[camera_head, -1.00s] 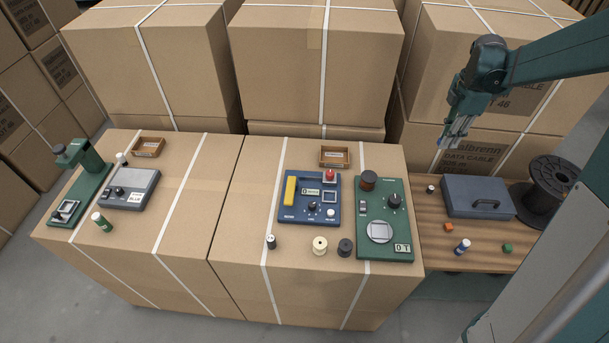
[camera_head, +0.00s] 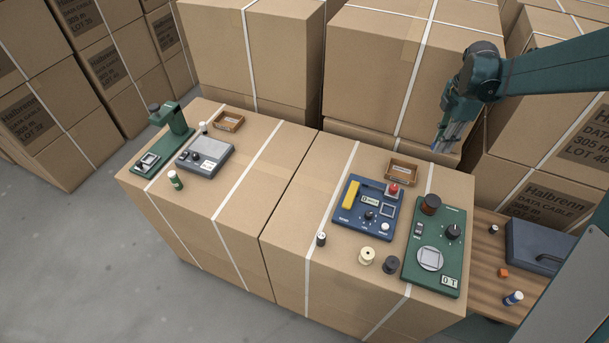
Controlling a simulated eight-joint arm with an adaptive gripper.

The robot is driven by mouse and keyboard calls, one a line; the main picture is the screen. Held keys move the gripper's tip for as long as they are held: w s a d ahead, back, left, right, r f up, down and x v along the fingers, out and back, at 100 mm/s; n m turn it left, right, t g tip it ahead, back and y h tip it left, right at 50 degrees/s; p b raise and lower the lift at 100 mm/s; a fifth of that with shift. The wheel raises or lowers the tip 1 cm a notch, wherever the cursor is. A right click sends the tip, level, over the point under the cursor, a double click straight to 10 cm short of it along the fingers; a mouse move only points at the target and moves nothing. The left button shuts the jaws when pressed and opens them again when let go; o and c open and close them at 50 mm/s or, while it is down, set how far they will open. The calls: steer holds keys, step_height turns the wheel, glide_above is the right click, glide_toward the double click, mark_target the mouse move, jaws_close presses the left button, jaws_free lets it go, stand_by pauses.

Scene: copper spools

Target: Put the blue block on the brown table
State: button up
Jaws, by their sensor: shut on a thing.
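My gripper (camera_head: 442,146) hangs at the upper right, pointing down, above the back edge of the right carton worktop. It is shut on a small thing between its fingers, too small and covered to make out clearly. I see no separate blue block lying on any surface. The brown table (camera_head: 487,291) is a wooden-topped surface at the lower right, below and to the right of my gripper and partly cut off by my own body. On it are a small orange block (camera_head: 503,272), a blue-and-white cylinder (camera_head: 513,298) and a blue-grey case (camera_head: 540,247).
The carton worktop (camera_head: 287,193) carries a blue panel (camera_head: 367,207), a green panel (camera_head: 433,248), several spools, a wooden tray (camera_head: 402,171) and a grey device (camera_head: 206,156). Tall cartons (camera_head: 412,80) stand behind. The wood near the orange block has free room.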

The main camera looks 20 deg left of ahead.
steer(key=s+a+n+p, duration=0.2)
steer(key=s+a+n, duration=0.1)
steer(key=a, duration=2.2)
step_height(320, 180, down, 5)
steer(key=shift+f, duration=0.2)
steer(key=b, duration=0.1)
glide_above(358, 165)
steer(key=shift+f, duration=3.1)
steer(key=shift+f, duration=0.15)
steer(key=shift+f+b, duration=0.3)
steer(key=shift+f, duration=1.45)
steer(key=shift+f, duration=0.15)
